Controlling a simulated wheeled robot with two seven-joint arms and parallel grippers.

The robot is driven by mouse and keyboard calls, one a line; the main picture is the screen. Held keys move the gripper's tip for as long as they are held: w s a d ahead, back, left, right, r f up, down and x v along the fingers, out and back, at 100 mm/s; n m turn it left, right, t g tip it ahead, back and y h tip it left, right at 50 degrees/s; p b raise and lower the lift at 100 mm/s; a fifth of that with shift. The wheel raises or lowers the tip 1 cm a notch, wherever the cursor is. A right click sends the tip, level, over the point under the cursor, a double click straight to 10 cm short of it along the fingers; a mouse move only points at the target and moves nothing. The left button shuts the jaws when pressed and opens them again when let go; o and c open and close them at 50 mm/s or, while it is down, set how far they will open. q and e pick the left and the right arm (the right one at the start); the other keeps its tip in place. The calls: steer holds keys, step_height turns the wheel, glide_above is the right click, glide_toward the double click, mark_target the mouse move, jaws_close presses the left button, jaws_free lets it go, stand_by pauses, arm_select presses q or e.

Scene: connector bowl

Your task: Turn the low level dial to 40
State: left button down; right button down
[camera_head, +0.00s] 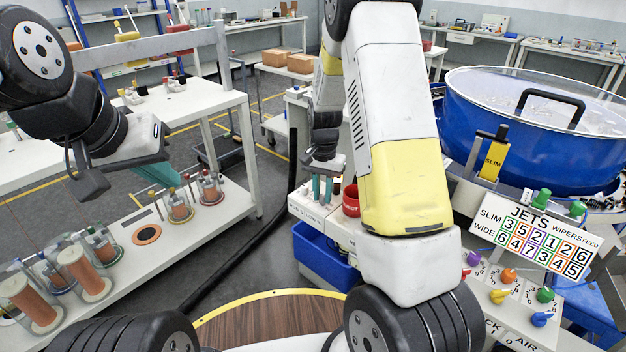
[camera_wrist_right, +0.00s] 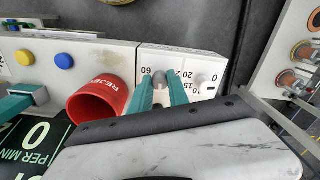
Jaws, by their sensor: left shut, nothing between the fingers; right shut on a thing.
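A grey dial (camera_wrist_right: 159,76) sits on a white panel (camera_wrist_right: 186,58) in the right wrist view. The teal fingers of my right gripper (camera_wrist_right: 160,88) are shut on it, one on each side. Printed numbers, including 60 and 20, show around it; its pointer and a 40 mark cannot be made out. In the head view my right gripper (camera_head: 322,188) reaches down at the white panel box (camera_head: 308,212), and the dial is hidden there. My left gripper (camera_head: 155,172) is shut and empty above the low bench at left.
A red reject cup (camera_wrist_right: 98,100) stands close beside the right gripper. A second, pale knob (camera_wrist_right: 203,79) is on the same panel. Blue (camera_wrist_right: 64,61) and yellow (camera_wrist_right: 24,58) buttons lie further left. A blue bin (camera_head: 322,255) is below the panel. The blue bowl (camera_head: 535,130) stands at right.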

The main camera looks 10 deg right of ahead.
mark_target(323, 196)
steer(key=shift+m, duration=0.5)
steer(key=c, duration=1.3)
jaws_free()
steer(key=shift+o, duration=0.2)
steer(key=shift+r, duration=0.1)
step_height(323, 196, up, 7)
steer(key=shift+w, duration=0.1)
steer(key=shift+r, duration=0.35)
